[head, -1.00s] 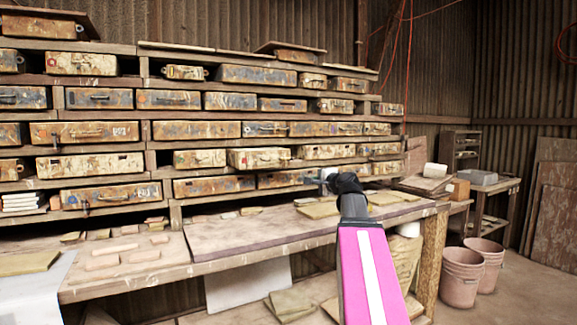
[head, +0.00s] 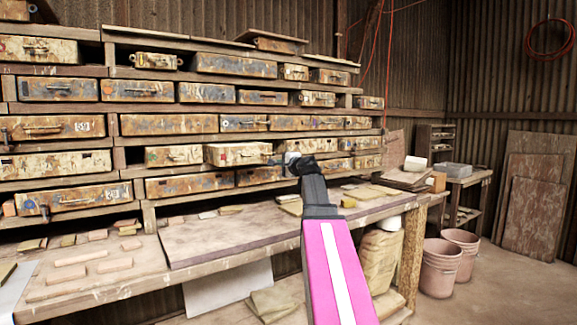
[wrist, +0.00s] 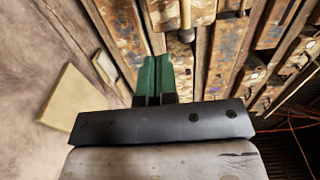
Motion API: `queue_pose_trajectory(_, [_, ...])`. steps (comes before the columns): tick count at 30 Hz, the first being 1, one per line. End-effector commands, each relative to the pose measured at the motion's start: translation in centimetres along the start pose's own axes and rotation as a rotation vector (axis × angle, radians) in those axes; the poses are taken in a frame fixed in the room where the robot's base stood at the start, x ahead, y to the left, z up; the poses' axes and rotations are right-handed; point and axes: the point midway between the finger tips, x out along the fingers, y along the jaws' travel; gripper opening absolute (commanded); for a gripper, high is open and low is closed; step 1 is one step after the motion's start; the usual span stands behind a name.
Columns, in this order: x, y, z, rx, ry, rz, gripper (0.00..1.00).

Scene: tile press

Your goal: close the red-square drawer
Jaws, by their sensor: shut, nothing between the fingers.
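The red-square drawer (head: 237,154) is a worn, cream and rust-stained box with a small red mark at the left of its front. It sticks out from the shelf row in the head view. My gripper (head: 277,160) is beside the right end of its front; I cannot tell if they touch. In the wrist view the green fingers (wrist: 155,78) are together with nothing between them. Ahead of them is a stained drawer front (wrist: 182,12) with a handle; I cannot tell which drawer it is.
A drawer with a green mark (head: 173,155) is to the left. More drawers (head: 190,184) fill the rows above and below. The wooden workbench (head: 215,235) runs below, with loose tiles (head: 100,268) on its left part. Pink buckets (head: 438,268) stand on the floor at right.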

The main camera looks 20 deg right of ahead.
Motion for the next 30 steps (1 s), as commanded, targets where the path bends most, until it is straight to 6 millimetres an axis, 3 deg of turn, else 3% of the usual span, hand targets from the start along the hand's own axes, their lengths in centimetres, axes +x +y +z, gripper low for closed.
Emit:
queue_pose_trajectory(3, [2.4,-0.1,-0.1,0.0,0.0,0.0,0.0])
queue_pose_trajectory(9, [4.8,0.0,-0.1,0.0,0.0,0.0,0.0])
queue_pose_trajectory(26, [5.7,0.0,0.0,0.0,0.001,0.0,0.0])
queue_pose_trajectory(30, [7.0,-0.1,-0.1,0.001,0.0,0.0,0.0])
